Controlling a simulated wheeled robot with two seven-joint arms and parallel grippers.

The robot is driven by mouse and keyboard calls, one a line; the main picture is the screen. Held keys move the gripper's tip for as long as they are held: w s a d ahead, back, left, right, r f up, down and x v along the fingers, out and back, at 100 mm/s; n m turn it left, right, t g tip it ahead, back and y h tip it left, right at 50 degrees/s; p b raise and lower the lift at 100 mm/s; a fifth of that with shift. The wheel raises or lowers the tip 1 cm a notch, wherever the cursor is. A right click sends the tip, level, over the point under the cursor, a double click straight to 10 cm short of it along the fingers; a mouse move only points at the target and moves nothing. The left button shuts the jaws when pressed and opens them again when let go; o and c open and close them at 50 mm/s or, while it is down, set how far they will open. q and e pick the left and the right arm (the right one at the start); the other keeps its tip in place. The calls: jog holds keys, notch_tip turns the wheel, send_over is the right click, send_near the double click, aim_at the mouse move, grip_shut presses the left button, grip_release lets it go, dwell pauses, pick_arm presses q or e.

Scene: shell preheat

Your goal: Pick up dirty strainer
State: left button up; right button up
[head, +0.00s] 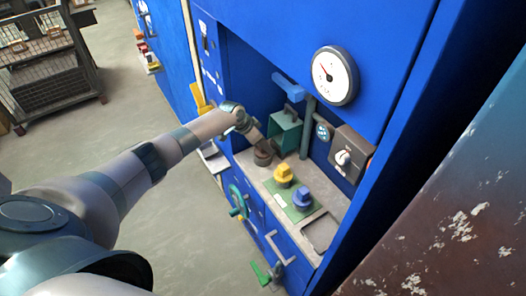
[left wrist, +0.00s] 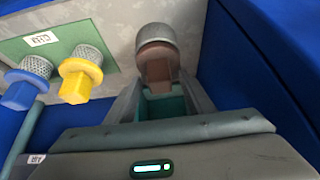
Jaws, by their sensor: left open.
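A strainer with a grey mesh cylinder and a brown block-shaped end (left wrist: 157,52) is on the pale counter. It also shows as a dark, brownish cylinder in the head view (head: 263,158). My left gripper (left wrist: 160,90) is open, with its two fingers on either side of the brown end; I cannot tell whether they touch it. In the head view my left gripper (head: 258,143) reaches into the recess just over this strainer. My right gripper is not in view.
A yellow-topped strainer (head: 283,174) and a blue-topped strainer (head: 302,197) stand on a green mat (head: 299,212) nearby. A teal box (head: 285,132), a vertical pipe (head: 307,130) and blue recess walls crowd the space. A rusty panel (head: 465,200) is at the right.

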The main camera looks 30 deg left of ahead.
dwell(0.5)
pick_arm(q)
grip_shut()
notch_tip(320, 180, up, 10)
jog(key=b, duration=0.3)
dwell(0.4)
dwell(0.4)
